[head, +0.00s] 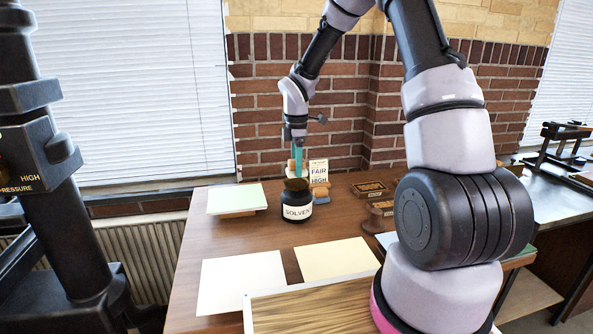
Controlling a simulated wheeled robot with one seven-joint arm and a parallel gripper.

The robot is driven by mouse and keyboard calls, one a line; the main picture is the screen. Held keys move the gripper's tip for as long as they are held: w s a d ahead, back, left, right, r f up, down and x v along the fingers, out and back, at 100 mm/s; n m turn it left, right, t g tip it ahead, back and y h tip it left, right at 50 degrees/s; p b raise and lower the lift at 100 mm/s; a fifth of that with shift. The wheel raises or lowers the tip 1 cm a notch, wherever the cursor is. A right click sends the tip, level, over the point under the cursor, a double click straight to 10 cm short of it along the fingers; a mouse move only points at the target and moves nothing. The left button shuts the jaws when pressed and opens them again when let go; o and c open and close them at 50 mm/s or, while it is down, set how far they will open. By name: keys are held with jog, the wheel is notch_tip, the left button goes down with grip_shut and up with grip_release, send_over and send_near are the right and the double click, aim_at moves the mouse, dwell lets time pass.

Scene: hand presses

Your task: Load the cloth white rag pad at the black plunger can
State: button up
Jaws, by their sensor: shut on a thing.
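The black plunger can (296,211) stands on the wooden table, with a white label that reads in part "SOLVEN". Its brownish top (296,184) shows just under my gripper. My gripper (297,160), with teal fingers, points down above the can and is shut on a small pale thing, which I take to be the white rag pad (291,166). The pad is small and partly hidden by the fingers. I cannot tell whether it touches the can's top.
A small sign (318,171) stands behind the can. A pale green stack of sheets (236,198) lies left of it. White (240,281) and cream (335,258) sheets lie in front. Brown wooden blocks (370,188) lie to the right. A black press (45,170) stands at the left.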

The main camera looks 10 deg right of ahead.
jog(key=shift+r, duration=2.35)
jog(key=shift+s, duration=0.1)
